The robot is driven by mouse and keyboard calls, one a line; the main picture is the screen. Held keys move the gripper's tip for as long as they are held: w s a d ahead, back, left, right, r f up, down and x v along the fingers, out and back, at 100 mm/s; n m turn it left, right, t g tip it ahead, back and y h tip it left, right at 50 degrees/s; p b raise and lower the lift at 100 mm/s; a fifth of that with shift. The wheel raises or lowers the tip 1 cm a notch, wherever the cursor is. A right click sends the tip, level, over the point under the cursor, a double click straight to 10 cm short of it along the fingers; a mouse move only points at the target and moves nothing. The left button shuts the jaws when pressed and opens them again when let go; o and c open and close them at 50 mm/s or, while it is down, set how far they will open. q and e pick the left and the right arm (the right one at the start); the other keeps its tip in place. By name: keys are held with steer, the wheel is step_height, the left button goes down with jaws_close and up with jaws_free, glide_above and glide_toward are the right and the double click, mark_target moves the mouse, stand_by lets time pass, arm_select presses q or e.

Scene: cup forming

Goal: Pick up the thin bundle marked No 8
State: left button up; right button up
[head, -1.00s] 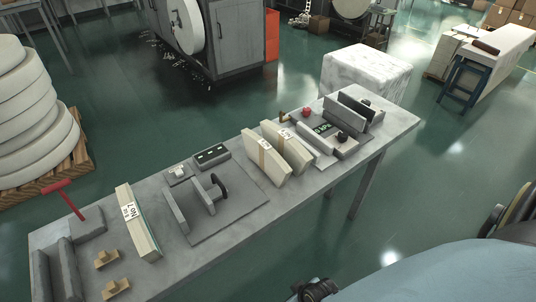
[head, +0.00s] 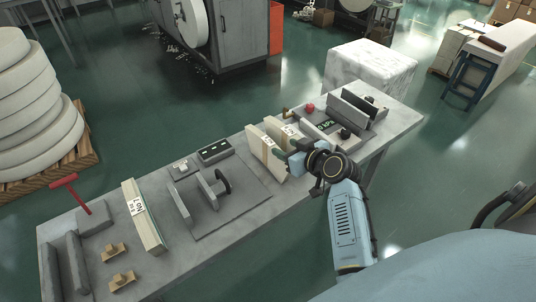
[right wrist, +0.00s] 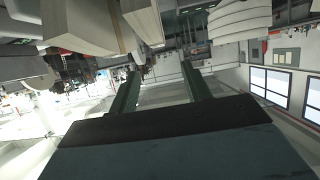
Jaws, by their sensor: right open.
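Two cream bundles stand side by side on the table, a left one (head: 264,153) and a right one (head: 275,131), each with a white label; I cannot read the labels surely. My right gripper (head: 287,154) is open, close by the right side of this pair and partly covering it; I cannot tell if it touches. In the right wrist view its two fingers (right wrist: 160,88) are apart with nothing between them, and pale blocks (right wrist: 90,25) show at the upper left. Another bundle (head: 143,218), its label seeming to read No 7, lies further left. My left gripper is out of view.
A grey plate with a fixture (head: 235,213) lies between the bundles. A weighing device with a green display (head: 326,125) and upright plates stands to the right. A red-handled tool (head: 64,181), grey blocks and small brown pieces (head: 122,280) are at the left end.

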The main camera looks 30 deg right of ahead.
mark_target(269, 141)
steer(key=x, duration=0.3)
steer(key=shift+w+f, duration=0.2)
steer(key=shift+w, duration=0.05)
steer(key=shift+f+b+x, duration=0.2)
steer(key=shift+f+x, duration=0.05)
steer(key=shift+x, duration=1.05)
steer(key=shift+f+b+x, duration=0.15)
steer(key=shift+f+x, duration=0.1)
steer(key=shift+x, duration=1.05)
steer(key=shift+s+d, duration=0.15)
steer(key=shift+s, duration=0.05)
jaws_close()
steer(key=shift+r, duration=0.1)
